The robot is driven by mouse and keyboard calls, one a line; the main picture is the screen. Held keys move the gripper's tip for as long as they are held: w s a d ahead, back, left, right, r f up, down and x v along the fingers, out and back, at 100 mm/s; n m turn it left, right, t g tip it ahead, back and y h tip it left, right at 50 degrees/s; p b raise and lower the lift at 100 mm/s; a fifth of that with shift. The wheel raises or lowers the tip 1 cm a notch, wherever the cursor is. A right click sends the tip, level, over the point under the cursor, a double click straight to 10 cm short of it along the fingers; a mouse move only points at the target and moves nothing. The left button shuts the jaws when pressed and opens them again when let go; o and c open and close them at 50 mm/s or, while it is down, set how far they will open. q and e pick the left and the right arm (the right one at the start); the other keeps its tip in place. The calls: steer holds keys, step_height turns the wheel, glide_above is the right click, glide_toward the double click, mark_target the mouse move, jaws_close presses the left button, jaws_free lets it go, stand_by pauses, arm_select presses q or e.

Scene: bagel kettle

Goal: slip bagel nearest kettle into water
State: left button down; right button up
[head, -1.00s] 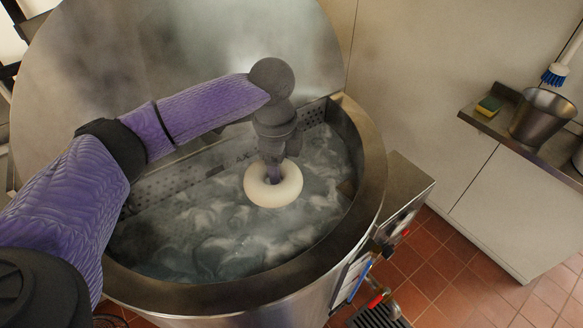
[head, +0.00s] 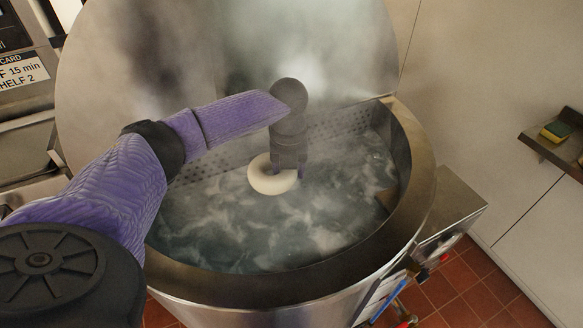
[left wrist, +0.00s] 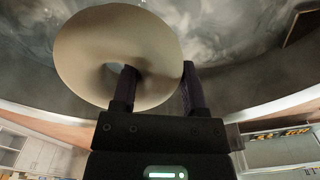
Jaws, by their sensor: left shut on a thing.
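A pale, ring-shaped bagel (head: 262,184) is in my left gripper (head: 287,172), over the kettle's water (head: 270,235). In the left wrist view the bagel (left wrist: 80,55) has one finger of the left gripper (left wrist: 158,85) through its hole and the other outside, with the ring's side between them. I cannot tell whether its underside touches the water. The round steel kettle (head: 423,165) is open, and its water is swirled with pale foam and steam. My right gripper is not in view.
The kettle's large round lid (head: 120,75) stands raised behind. A perforated wall (head: 335,125) runs along the kettle's back inside. A brown piece (head: 387,199) shows at the right inner side. A shelf (head: 545,145) with a sponge (head: 556,130) is at the far right.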

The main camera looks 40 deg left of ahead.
arm_select(q)
step_height(320, 180, down, 11)
steer(key=b, duration=0.4)
steer(key=shift+r, duration=0.2)
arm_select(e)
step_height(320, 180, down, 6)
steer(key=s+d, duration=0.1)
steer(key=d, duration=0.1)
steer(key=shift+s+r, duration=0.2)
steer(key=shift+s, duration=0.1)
arm_select(q)
steer(key=shift+c, duration=0.2)
jaws_free()
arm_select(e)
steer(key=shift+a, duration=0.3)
arm_select(q)
step_height(320, 180, up, 10)
steer(key=p, duration=0.3)
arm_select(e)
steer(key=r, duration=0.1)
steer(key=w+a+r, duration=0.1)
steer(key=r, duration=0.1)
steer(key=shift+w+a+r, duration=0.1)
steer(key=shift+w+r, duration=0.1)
